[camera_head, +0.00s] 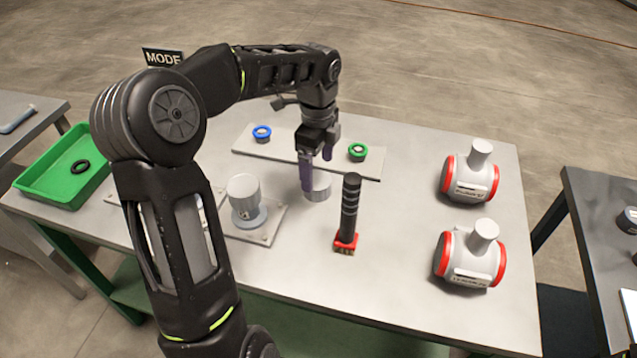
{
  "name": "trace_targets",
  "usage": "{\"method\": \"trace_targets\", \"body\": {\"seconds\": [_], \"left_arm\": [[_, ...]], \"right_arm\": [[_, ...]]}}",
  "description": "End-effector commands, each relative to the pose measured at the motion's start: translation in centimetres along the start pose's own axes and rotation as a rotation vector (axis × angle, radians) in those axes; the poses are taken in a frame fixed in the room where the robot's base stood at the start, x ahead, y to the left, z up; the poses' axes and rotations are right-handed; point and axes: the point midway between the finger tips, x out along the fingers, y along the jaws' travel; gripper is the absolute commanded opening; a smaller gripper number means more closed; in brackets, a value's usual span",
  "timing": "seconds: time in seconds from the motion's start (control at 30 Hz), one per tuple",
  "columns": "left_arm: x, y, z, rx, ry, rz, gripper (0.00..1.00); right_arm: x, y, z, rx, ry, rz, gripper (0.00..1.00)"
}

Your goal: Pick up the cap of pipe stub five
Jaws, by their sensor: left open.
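My left gripper (317,172) points down over the table, open, with its two purple-grey fingers apart. A short light-grey round piece, cap-like (319,188), sits on the table right below and between the fingertips. The near finger overlaps its left side; I cannot tell whether they touch. A larger grey cylinder (243,190) stands on a flanged base on a square plate to the left. I can read no number marking a pipe stub five. My right gripper is not in view.
A black ribbed post on a red base (348,212) stands close to the right of the gripper. Behind is a plate with a blue ring (262,133) and a green ring (357,152). Two grey-and-red housings (470,172) stand right. A green tray (50,183) holds a black ring.

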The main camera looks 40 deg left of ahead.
Motion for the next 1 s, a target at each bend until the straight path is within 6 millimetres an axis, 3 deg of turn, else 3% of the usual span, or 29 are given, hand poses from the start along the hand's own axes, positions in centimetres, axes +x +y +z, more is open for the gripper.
{"method": "trace_targets", "body": {"seconds": [0.33,0.7,1.0], "left_arm": [[0.3,0.0,0.0,0.000,0.000,-0.001,0.85],[4.9,-0.2,0.1,0.000,0.001,0.001,0.85],[5.3,-0.2,0.1,0.000,0.000,-0.001,0.85]], "right_arm": [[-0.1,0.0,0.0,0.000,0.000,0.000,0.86],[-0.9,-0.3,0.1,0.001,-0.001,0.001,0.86],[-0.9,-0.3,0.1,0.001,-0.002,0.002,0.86]]}}
